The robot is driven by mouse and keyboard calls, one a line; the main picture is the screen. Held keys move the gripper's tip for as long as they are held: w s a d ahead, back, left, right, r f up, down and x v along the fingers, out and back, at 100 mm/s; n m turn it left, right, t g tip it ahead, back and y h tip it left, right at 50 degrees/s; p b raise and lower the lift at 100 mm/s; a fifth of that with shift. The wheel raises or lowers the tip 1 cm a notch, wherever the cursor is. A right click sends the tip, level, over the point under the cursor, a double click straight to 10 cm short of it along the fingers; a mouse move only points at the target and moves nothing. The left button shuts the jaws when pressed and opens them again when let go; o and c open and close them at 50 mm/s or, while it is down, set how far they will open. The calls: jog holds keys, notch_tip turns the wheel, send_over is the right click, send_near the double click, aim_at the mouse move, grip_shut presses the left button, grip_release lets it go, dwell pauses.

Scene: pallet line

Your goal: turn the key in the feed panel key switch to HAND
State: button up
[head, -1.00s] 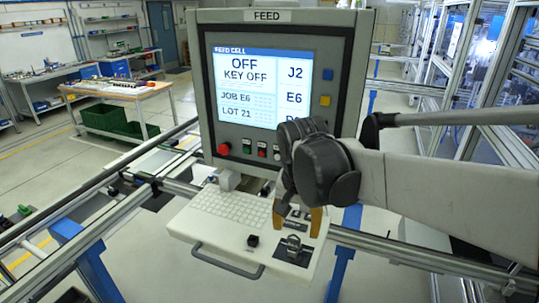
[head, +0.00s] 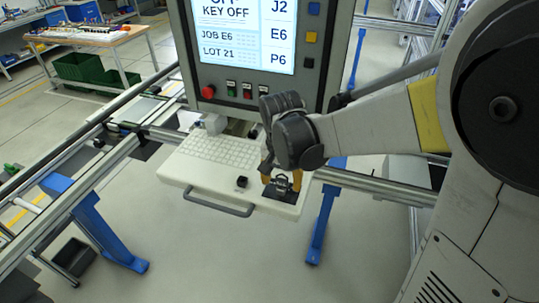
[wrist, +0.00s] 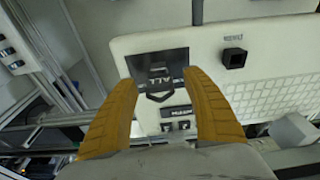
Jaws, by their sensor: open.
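The feed panel (head: 262,82) stands upright, its screen (head: 245,35) reading KEY OFF. The key switch sits on a dark plate (head: 283,189) at the right end of the pale keyboard shelf (head: 230,184). In the wrist view the dark plate (wrist: 142,64) lies ahead of my fingers, with a dark loop-shaped piece, seemingly the key (wrist: 159,97), near its lower edge. My gripper (head: 281,180) is open above the plate. Its two orange fingers, also in the wrist view (wrist: 160,82), stand on either side of the loop. Contact cannot be told, and the key's exact angle is unclear.
A black square knob (head: 242,182) is left of the plate on the shelf. A grey handle bar (head: 218,206) runs along the shelf's front. Panel buttons (head: 230,87) sit under the screen. A metal rail (head: 375,185) passes behind the shelf.

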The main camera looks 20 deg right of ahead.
jog(key=shift+c, duration=0.2)
jog(key=c, duration=1.2)
jog(key=n, duration=0.4)
jog(key=shift+f+n+y+b, duration=0.1)
jog(key=shift+n+y+b, duration=0.2)
jog(key=shift+b, duration=0.1)
jog(key=n, duration=0.5)
jog(key=shift+y+b, duration=0.3)
jog(key=shift+y, duration=0.1)
jog(key=o, duration=1.7)
jog(key=shift+c, duration=0.2)
jog(key=shift+r+p, duration=2.55)
jog(key=shift+r, duration=1.05)
